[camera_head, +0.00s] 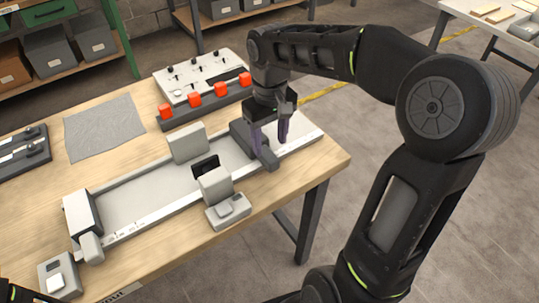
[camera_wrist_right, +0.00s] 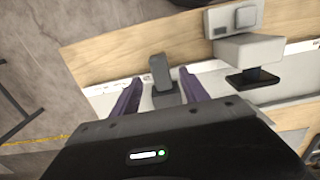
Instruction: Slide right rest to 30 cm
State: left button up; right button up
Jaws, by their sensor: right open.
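The right rest (camera_head: 266,157) is a dark grey slide across the right part of the long pale bed (camera_head: 140,193). Its upright post (camera_wrist_right: 160,72) shows in the right wrist view. My right gripper (camera_head: 270,142) is open, pointing down over the rest. In the right wrist view its two purple fingers stand on either side of the post, with gaps visible; contact cannot be seen. A pale scale strip (camera_head: 130,230) runs along the bed's front edge; its numbers are too small to read. My left gripper is out of view.
Two grey gantry blocks (camera_head: 187,143) with a dark gap stand mid-bed, left of the right rest. A pale block (camera_head: 80,214) is at the bed's left end. A panel with orange-red blocks (camera_head: 194,100) is behind. The wooden table's right corner (camera_head: 335,155) is near.

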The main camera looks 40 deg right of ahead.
aim_at(270, 156)
notch_tip(270, 156, down, 6)
jog(key=shift+f, duration=0.1)
jog(key=shift+c, duration=0.3)
grip_shut()
dwell(0.4)
dwell(0.8)
